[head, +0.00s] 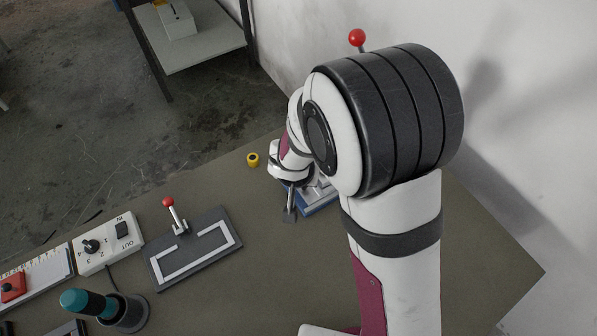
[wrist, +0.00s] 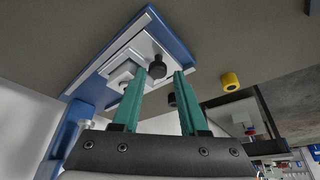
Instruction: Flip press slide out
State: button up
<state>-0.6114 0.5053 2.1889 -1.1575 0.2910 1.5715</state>
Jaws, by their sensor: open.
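The press shows in the wrist view as a blue base (wrist: 85,88) with stacked pale and grey plates (wrist: 146,45) on it. A black knob (wrist: 157,67) stands on the plates, in line with the gap between my fingertips. My gripper (wrist: 161,73) is open, with its two green fingers apart and pointing toward the knob; I cannot tell whether either touches it. In the head view, part of the blue base (head: 320,205) shows beside my arm, which hides most of the press. A red ball knob (head: 357,37) shows above my arm.
A yellow ring (head: 252,159) lies on the table left of my wrist. A dark plate with a red-tipped lever (head: 168,202), a switch box (head: 105,243) and a teal-handled tool in a holder (head: 88,302) are at the left. The table's front right is clear.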

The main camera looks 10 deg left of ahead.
jog(key=v, duration=1.4)
jog(key=s+d+r+m+g, duration=0.1)
jog(key=s+d+m+g, duration=0.1)
jog(key=s+d, duration=0.4)
jog(key=s+d+r+m+g, duration=0.1)
jog(key=s+d+m, duration=0.15)
jog(key=d, duration=0.65)
jog(key=s+m+g+y, duration=0.1)
jog(key=s, duration=0.7)
jog(key=shift+r+g+y, duration=0.4)
